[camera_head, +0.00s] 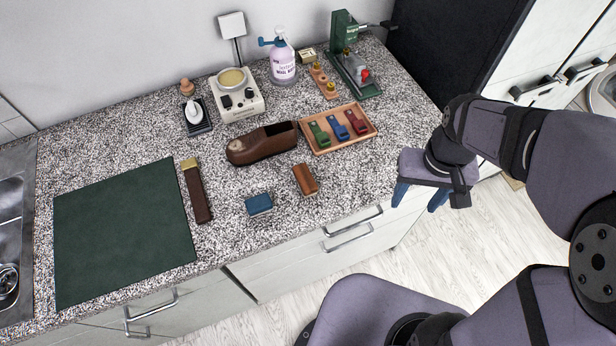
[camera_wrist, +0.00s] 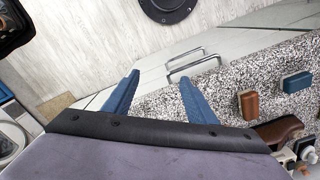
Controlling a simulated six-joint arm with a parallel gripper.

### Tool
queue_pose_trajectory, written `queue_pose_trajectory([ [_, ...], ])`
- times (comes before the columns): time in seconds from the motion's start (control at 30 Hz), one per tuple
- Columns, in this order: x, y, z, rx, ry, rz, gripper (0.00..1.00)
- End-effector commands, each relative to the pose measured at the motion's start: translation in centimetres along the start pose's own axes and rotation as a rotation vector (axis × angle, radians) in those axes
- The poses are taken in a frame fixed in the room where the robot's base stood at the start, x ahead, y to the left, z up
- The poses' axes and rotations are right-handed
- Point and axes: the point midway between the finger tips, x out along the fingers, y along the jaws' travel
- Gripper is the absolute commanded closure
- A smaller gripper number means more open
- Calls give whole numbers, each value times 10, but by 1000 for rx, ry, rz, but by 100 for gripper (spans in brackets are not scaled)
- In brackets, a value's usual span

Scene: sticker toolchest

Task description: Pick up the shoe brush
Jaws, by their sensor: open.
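A small reddish-brown block (camera_head: 305,180), which looks like the shoe brush, lies on the speckled counter (camera_head: 345,185) in front of a brown shoe (camera_head: 262,144). It also shows at the right of the wrist view (camera_wrist: 248,105). A blue block (camera_head: 259,204) lies to its left, apart from it. My gripper (camera_head: 419,197) is to the right of the brush, by the counter's front right edge. Its blue fingers are spread and empty, also in the wrist view (camera_wrist: 160,78). The brush's underside is hidden.
A wooden tray (camera_head: 341,145) with three coloured pieces lies behind the brush. A green mat (camera_head: 120,225) and a brown strap (camera_head: 196,190) lie left. A spray bottle (camera_head: 283,62), a white pot device (camera_head: 237,97) and a green press (camera_head: 350,60) stand behind. The counter right of the brush is clear.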

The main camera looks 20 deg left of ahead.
Motion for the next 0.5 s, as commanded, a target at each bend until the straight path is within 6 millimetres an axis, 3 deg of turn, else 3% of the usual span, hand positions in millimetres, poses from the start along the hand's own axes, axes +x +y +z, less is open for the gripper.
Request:
queue_pose_trajectory([
  [0.1, 3, -56, -35, -157, 0, 0, 48],
  [0.2, 1, -105, -53, -274, -2, 0, 48],
  [0.4, -1, -192, -64, -459, -1, 0, 48],
  [0.5, -3, -220, -62, -514, -1, -1, 48],
])
